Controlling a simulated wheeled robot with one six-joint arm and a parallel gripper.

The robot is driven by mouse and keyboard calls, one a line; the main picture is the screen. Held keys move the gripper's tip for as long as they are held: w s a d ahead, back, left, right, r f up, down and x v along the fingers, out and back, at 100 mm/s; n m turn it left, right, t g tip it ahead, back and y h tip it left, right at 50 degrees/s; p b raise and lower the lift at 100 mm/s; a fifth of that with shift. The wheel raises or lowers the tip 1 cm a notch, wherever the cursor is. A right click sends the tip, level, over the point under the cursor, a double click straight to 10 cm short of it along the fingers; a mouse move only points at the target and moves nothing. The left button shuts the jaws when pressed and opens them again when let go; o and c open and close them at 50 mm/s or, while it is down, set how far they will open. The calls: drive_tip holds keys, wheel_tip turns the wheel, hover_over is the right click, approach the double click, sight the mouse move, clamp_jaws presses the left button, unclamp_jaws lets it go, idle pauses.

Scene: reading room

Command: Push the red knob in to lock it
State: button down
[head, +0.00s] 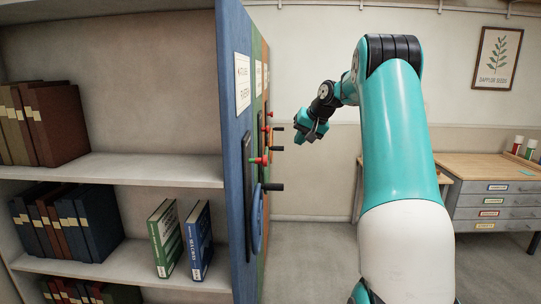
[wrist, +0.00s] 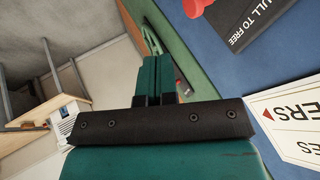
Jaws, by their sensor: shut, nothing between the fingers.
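A red knob (head: 261,160) sticks out from a dark plate on the blue end panel (head: 235,130) in the head view. Smaller red knobs show behind it on the further panels. In the wrist view a red knob (wrist: 194,7) is cut off by the top edge, beside a black plate (wrist: 245,22) reading "PULL TO FREE". My gripper (head: 299,139) is to the right of the panels, apart from the near knob. In the wrist view my gripper's teal fingers (wrist: 155,64) are together and empty. The knob lies off to the right of the fingertips there.
A blue handwheel (head: 256,222) with a black handle (head: 273,187) is below the near knob. More black handles stick out further back. Shelves with books (head: 100,220) are left of the panel. A wooden-topped drawer cabinet (head: 490,195) stands at right. The floor between is clear.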

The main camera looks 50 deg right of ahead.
sight(261, 161)
drive_tip(key=shift+f, duration=0.1)
drive_tip(key=w+a+f+p, duration=0.2)
drive_tip(key=w+f+p, duration=0.5)
drive_tip(key=w+f, duration=0.1)
drive_tip(key=shift+w+a, duration=0.3)
drive_tip(key=shift+w, duration=0.2)
